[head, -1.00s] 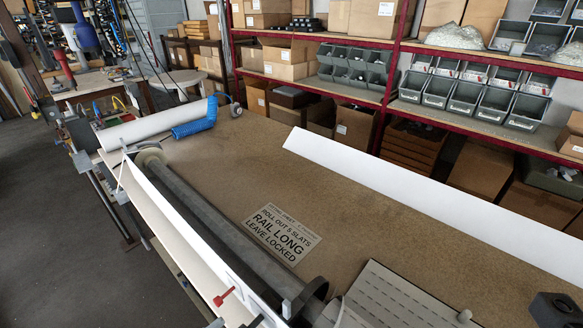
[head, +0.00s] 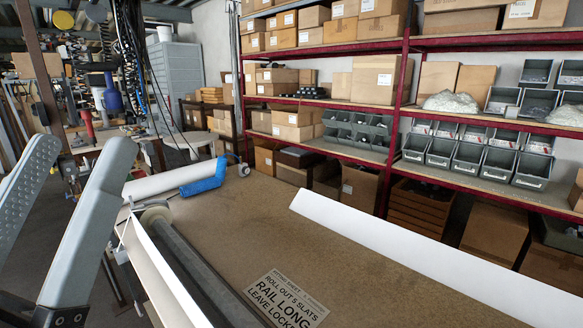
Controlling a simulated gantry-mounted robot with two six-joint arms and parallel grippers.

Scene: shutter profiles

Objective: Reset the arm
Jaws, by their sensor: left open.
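My left gripper (head: 80,150) is at the left edge of the head view, its two grey fingers pointing up and spread apart with nothing between them. It appears in front of the area left of the bench, and no contact with anything shows. My right gripper is not in view. The brown bench top (head: 235,225) carries a long dark roller tube (head: 200,265) along its left side, beside a white rail (head: 165,270). The near end of the tube is cut off by the picture's lower edge.
A printed sign (head: 285,300) lies on the bench. A long white profile (head: 400,240) lies along its right side. A blue angled piece (head: 205,178) and a white roll (head: 160,186) are at the far end. Red shelves (head: 330,105) with cartons and grey bins stand behind.

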